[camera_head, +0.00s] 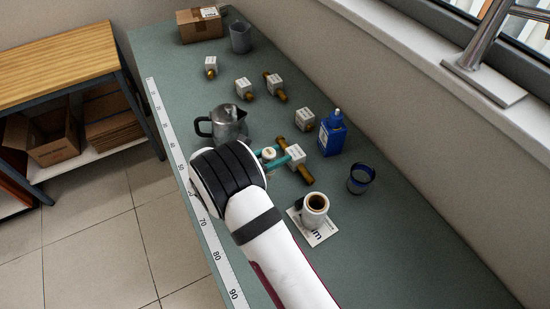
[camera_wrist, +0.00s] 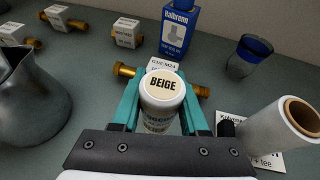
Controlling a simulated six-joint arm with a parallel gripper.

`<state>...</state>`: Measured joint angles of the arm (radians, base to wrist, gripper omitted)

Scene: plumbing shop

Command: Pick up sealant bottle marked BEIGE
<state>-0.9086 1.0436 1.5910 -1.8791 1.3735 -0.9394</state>
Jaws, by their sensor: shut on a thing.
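The sealant bottle marked BEIGE (camera_wrist: 163,88) is a small white bottle with a cream cap, seen from above in the wrist view. My gripper (camera_wrist: 160,105) has its teal fingers on either side of the bottle and is shut on it. In the head view the bottle's pale top (camera_head: 269,154) shows between the teal fingers (camera_head: 276,158), just past my wrist. Its lower part is partly hidden. I cannot tell whether its base touches the bench.
A brass fitting with a white label block (camera_head: 295,155) lies just beyond the bottle. The bench's right front (camera_head: 400,260) is clear.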

